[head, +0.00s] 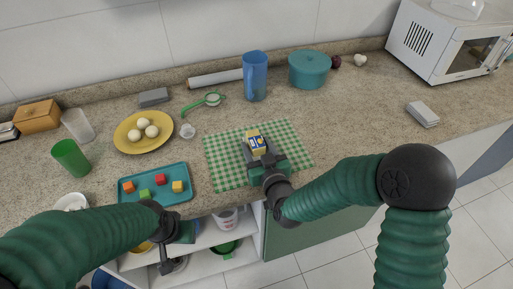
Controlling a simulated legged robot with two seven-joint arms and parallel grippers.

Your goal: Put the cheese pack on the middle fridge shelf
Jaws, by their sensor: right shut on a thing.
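The cheese pack (257,142) is a small yellow and blue block over the green checked cloth (224,175). My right gripper (260,155) is shut on it, reaching in from the front. Whether the pack touches the cloth or is held just above it cannot be told. My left gripper (165,262) hangs low in front of the counter edge, near the open lower shelves, and its fingers are too small and dark to read. No fridge or fridge shelf can be made out in this view.
A blue tray (184,200) with colored cubes lies left of the cloth. A yellow plate (122,144), a blue pitcher (254,75), a teal pot (309,69) and a microwave (441,42) stand behind. Open shelves (206,270) sit below the counter. Counter right of the cloth is mostly clear.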

